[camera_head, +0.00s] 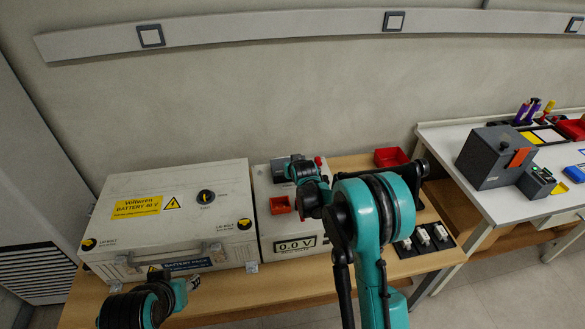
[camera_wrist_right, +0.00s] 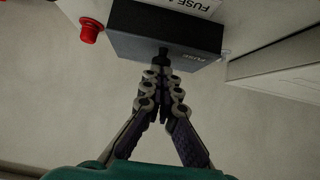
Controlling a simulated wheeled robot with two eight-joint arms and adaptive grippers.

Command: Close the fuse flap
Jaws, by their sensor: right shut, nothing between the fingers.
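The dark grey fuse housing (camera_wrist_right: 165,35), with a small label on its face, fills the top middle of the right wrist view. My right gripper (camera_wrist_right: 162,54) is shut and empty, its tips at the lower edge of the labelled face; I cannot tell whether they touch. In the head view the grey housing (camera_head: 279,171) sits on the white voltage box (camera_head: 266,227), partly hidden by my right arm. The flap's exact angle is unclear. My left arm's end is at the lower left of the head view, by the battery pack (camera_head: 160,240); its fingers are not clear.
A red knob (camera_wrist_right: 90,30) stands left of the housing in the wrist view. A small red tray (camera_head: 280,205) sits on the voltage box. A red bin (camera_head: 391,157) and white switches (camera_head: 422,238) are on the wooden table right of my arm.

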